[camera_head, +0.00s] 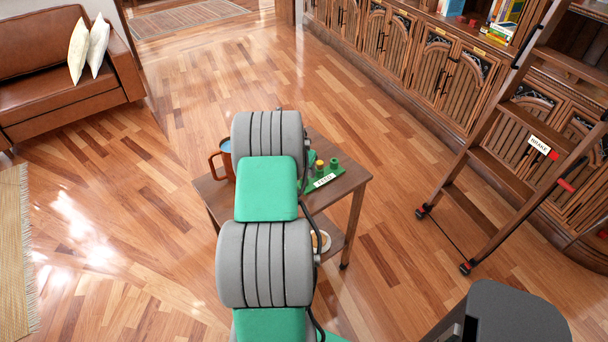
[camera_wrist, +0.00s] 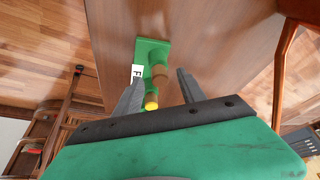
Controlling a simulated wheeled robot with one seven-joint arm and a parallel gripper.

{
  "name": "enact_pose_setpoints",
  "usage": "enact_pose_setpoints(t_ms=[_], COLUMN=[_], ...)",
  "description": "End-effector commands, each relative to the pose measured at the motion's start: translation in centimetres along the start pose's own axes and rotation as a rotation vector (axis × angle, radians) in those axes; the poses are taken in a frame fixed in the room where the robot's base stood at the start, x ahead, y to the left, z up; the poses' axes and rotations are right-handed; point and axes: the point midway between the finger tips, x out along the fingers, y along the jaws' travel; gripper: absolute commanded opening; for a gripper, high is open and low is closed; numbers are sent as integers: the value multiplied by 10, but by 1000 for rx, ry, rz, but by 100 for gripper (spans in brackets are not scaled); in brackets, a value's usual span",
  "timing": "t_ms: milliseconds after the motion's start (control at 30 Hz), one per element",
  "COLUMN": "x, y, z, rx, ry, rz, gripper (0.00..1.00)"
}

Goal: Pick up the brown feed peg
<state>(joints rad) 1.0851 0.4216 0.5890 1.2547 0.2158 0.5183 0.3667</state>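My gripper (camera_wrist: 160,77) is open. Its two dark fingers are spread on either side of the pegs, and nothing is seen held. I cannot tell how far the fingertips are from the brown peg. In the head view the green stand (camera_head: 325,184) with a white label and pegs is on the table's right part. My arm hides my gripper and much of the table there.
A round pale item (camera_head: 320,241) lies on the lower shelf. A ladder (camera_head: 510,165) and cabinets (camera_head: 445,70) are right; a sofa (camera_head: 45,75) is left.

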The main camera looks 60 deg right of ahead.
Motion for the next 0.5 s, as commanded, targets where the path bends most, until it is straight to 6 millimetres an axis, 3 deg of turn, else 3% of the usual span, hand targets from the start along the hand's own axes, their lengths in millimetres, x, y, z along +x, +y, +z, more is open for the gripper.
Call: enact_pose_setpoints(t_ms=[500], x=[0], y=[0], z=[0], rx=[0], ry=[0], rz=[0], gripper=[6])
